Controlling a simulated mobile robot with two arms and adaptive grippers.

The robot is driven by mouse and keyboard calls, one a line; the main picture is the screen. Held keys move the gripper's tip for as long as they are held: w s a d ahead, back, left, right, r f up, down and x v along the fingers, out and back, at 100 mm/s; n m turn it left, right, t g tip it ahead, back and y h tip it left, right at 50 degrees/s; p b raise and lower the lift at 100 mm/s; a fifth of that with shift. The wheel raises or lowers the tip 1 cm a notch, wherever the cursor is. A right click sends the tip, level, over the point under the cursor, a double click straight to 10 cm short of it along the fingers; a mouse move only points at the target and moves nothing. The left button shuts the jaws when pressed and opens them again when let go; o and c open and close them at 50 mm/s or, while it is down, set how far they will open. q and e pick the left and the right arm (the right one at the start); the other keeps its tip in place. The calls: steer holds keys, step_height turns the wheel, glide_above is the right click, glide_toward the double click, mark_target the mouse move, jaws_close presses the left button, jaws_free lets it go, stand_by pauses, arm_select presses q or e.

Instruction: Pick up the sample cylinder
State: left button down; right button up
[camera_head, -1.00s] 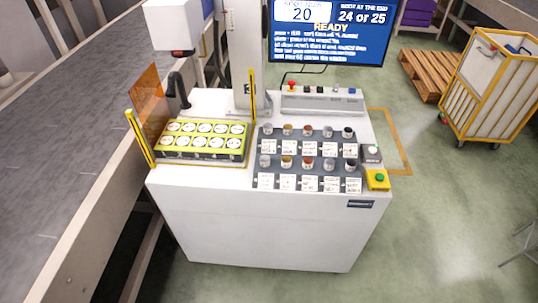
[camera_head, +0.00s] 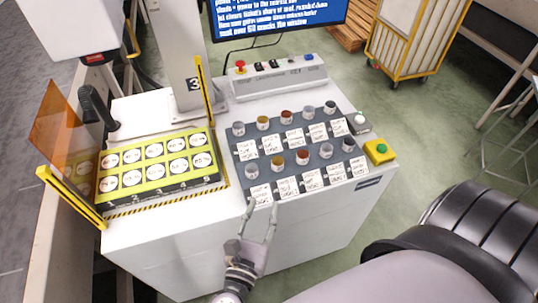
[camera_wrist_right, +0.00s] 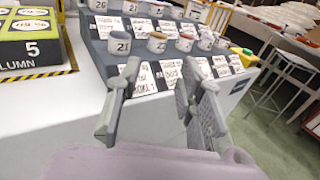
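Several small sample cylinders stand upright in two rows on a dark grey stepped rack (camera_head: 240,150), with white cards in front of them. The front-left cylinder (camera_head: 251,170) is grey-white and carries the number 21 in the right wrist view (camera_wrist_right: 120,42). Beside it are a brown-topped one (camera_head: 278,163) and a red-topped one (camera_head: 302,157). My right gripper (camera_head: 260,208) is open and empty at the front edge of the rack, below the front row. In the right wrist view its two fingers (camera_wrist_right: 158,75) are spread short of the front cylinders, touching none. My left gripper is out of view.
A yellow-green tray of round white labelled spots (camera_head: 160,160) lies left of the rack. A post and an orange panel (camera_head: 62,140) stand behind and left.

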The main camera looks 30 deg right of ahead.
steer(key=b, duration=0.3)
glide_toward(276, 166)
steer(key=x, duration=0.4)
steer(key=shift+d+f, duration=0.1)
steer(key=shift+w+d, duration=0.4)
steer(key=shift+d, duration=0.05)
steer(key=shift+w+d, duration=0.25)
steer(key=b+x, duration=0.2)
steer(key=x, duration=0.2)
steer(key=shift+w, duration=0.15)
steer(key=shift+d, duration=0.1)
steer(key=shift+c, duration=0.2)
jaws_close()
